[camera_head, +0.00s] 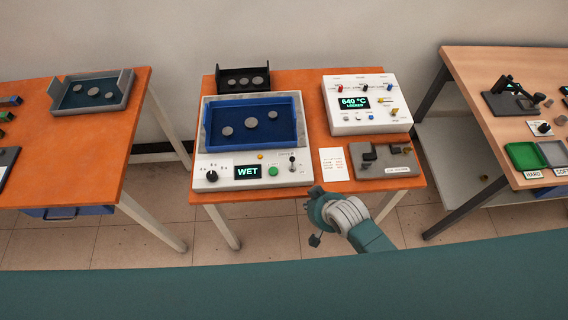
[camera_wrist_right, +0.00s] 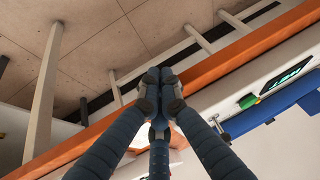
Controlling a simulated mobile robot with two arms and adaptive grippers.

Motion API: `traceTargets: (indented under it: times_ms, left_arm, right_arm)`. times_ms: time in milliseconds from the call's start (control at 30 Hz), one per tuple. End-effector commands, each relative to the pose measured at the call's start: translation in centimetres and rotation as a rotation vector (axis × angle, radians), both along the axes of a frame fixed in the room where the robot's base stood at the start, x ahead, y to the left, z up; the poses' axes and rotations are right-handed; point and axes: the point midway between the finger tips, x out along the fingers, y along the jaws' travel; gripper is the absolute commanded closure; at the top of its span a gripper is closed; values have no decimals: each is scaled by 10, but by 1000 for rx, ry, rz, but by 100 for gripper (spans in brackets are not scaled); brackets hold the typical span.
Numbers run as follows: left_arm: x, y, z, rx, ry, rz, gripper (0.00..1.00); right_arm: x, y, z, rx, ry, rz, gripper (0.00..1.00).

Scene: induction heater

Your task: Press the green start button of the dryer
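The dryer (camera_head: 207,172) is a white box with a blue tray on top, at the front left of the middle orange table. Its green start button (camera_head: 273,171) sits on the front panel, right of the display (camera_head: 248,172) reading "WET". In the right wrist view the green button (camera_wrist_right: 248,101) shows at the right, beside the lit display (camera_wrist_right: 286,76). My right gripper (camera_head: 316,200) is in front of the table's front edge, right of the button and apart from it. In the wrist view its fingers (camera_wrist_right: 160,88) meet at the tips, with nothing seen between them. My left gripper is out of view.
A white card (camera_head: 333,164) and a grey fixture (camera_head: 367,168) lie to the right, below a white heater box (camera_head: 340,124) showing 640 °C.

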Motion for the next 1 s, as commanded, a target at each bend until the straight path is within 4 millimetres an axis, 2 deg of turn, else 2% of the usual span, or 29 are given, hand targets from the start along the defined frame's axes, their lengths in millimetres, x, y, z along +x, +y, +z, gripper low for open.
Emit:
traceTargets:
  times_ms: [33,367,500,600,800,1000]
  left_arm:
    - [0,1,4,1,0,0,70]
    - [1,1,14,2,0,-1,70]
    - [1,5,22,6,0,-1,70]
    - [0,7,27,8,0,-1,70]
    - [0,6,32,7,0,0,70]
    - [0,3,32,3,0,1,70]
  right_arm:
    - [4,5,16,9,-11,2,100]
    - [55,51,85,139,-93,-27,100]
    - [81,76,128,228,-125,-48,100]
    - [92,91,153,290,-128,-72,100]
    - [100,101,175,358,-110,-111,100]
    - [101,102,178,374,-102,-124,100]
